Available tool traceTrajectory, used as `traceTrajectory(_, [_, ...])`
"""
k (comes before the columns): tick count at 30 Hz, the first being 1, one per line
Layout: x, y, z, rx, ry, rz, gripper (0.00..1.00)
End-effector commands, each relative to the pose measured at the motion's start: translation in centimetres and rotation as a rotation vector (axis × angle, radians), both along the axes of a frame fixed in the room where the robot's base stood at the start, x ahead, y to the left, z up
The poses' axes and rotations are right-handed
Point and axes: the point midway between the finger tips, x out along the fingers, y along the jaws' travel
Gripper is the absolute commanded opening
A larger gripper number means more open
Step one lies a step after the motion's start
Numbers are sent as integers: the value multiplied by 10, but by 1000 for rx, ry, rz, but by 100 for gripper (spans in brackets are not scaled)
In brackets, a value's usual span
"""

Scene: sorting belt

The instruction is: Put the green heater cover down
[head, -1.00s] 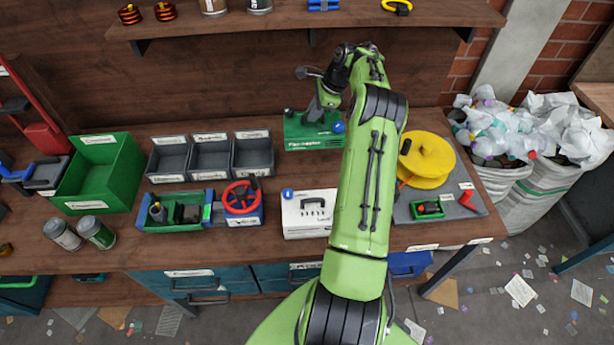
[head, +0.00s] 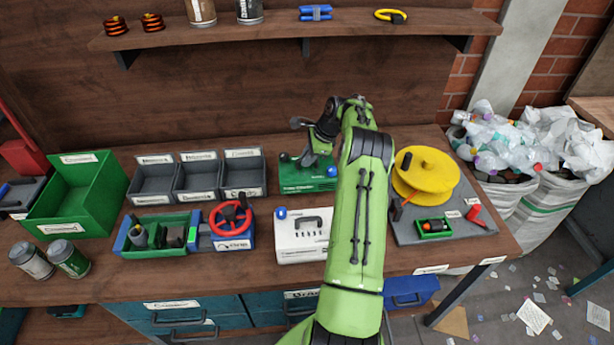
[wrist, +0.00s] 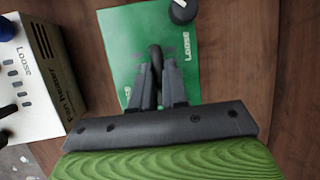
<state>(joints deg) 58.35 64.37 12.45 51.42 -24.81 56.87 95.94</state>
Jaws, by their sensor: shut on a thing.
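The green heater cover (head: 292,184) is at the back of the bench in the head view, partly hidden behind my arm. In the wrist view the green cover (wrist: 118,45) shows its flat top with "LOOSE" lettering, a black handle and a round knob. My gripper (wrist: 157,98) is shut on the black handle; it also shows in the head view (head: 314,166). The cover looks low over the bench and roughly level. I cannot tell whether its underside touches the wood.
A white fan heater box (head: 302,244) stands in front of the cover. Grey bins (head: 222,193) are to its left. A grey board (head: 455,226) with a yellow reel (head: 435,172) lies to the right. A red valve wheel (head: 231,217) is at front left.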

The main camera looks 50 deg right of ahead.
Motion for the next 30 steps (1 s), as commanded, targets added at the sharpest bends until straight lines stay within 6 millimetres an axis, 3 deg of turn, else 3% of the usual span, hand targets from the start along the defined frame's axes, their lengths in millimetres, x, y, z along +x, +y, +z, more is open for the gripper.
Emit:
traceTrajectory(6, [0,1,-42,1,2,2,0])
traceTrajectory(15, [0,0,-44,1,0,1,0])
traceTrajectory(16, [0,0,-45,2,1,1,15])
traceTrajectory(21, [0,0,-44,2,1,1,39])
traceTrajectory(30, [0,0,-40,0,1,1,39])
